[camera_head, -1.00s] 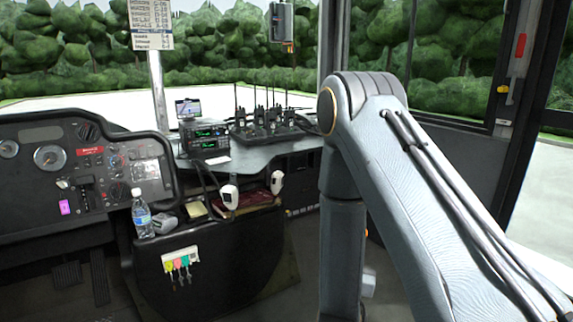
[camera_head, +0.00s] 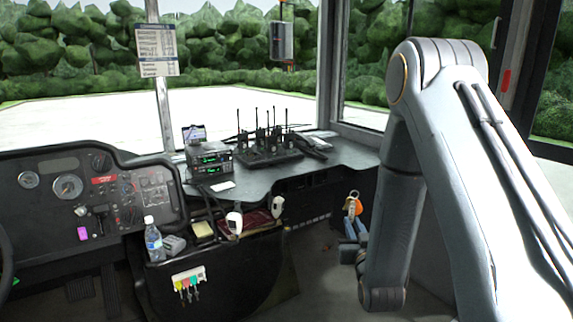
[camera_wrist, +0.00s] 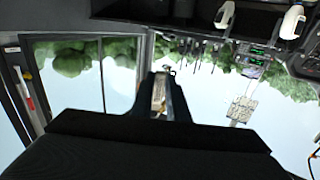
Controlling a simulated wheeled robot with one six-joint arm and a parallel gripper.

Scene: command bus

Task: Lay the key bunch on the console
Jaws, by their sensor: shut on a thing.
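The key bunch (camera_head: 353,206) shows an orange tag and some metal above it in the head view. My gripper (camera_head: 354,228) is shut on it, pointing up, in front of the console's dark right side. In the wrist view my gripper (camera_wrist: 161,100) is closed around a small pale piece; the rest of the bunch is hard to make out there. The console (camera_head: 345,153) has a grey top, higher in the picture than the bunch. The bunch is apart from that top.
A radio unit (camera_head: 208,159) and a rack of handheld radios (camera_head: 265,151) stand on the console. A bottle (camera_head: 153,240), a yellow pad (camera_head: 202,229) and two white handsets (camera_head: 234,222) are nearer. Colour-tagged keys hang from a white rack (camera_head: 188,279). Bare surface lies at the console's right.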

